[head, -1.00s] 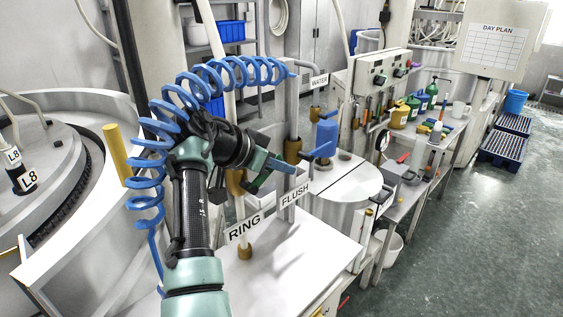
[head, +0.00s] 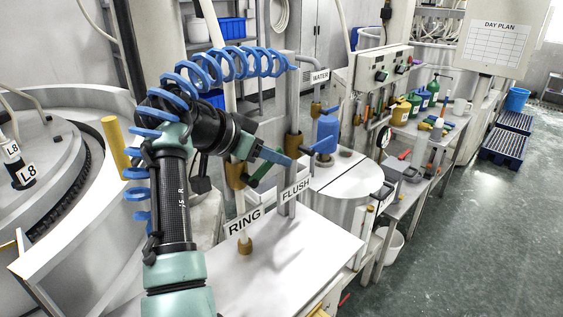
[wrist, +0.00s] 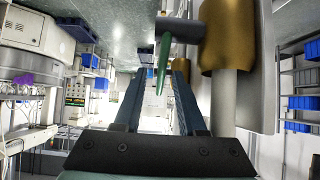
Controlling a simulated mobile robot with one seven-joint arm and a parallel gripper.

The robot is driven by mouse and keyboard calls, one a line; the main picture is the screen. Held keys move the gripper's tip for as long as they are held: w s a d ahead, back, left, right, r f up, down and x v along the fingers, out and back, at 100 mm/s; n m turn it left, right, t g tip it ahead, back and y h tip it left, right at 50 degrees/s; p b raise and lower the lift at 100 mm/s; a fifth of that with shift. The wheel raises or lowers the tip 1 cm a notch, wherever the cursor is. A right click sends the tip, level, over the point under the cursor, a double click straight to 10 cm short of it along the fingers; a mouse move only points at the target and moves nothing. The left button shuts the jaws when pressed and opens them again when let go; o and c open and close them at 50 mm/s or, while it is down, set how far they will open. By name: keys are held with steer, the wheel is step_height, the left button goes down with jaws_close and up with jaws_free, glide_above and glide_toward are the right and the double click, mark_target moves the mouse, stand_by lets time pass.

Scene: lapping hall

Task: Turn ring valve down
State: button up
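The ring valve (head: 236,174) is a brass body on the pale pipe above the RING sign (head: 244,222). Its green lever (head: 265,170) slants up to the right in the head view. In the wrist view the brass body (wrist: 228,40) is at upper right, and the green lever (wrist: 163,62) shows between the two finger lines, near the right finger. My gripper (head: 284,160) is beside the valve; it also shows in the wrist view (wrist: 159,72) with its fingers apart. I cannot tell whether a finger touches the lever. Part of the valve is hidden behind my gripper.
The FLUSH pipe with its brass valve (head: 293,145) and sign (head: 296,189) stands just right of my gripper. A blue part (head: 326,134) is beyond it. A round lapping machine (head: 60,165) is at left.

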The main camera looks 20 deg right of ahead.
steer(key=b+v, duration=0.2)
steer(key=v, duration=0.7)
steer(key=shift+a+r, duration=0.2)
steer(key=shift+a, duration=0.05)
steer(key=shift+s, duration=0.1)
steer(key=a+r+n+t+y, duration=0.3)
steer(key=a+r+n+t, duration=0.4)
steer(key=r+t, duration=0.55)
steer(key=s+a+r+n+t+y, duration=0.3)
steer(key=s+r+t, duration=0.2)
steer(key=s, duration=0.5)
steer(key=s+a+r+n+t+y, duration=0.4)
steer(key=s+t, duration=0.2)
steer(key=s, duration=0.3)
steer(key=shift+s+r, duration=0.4)
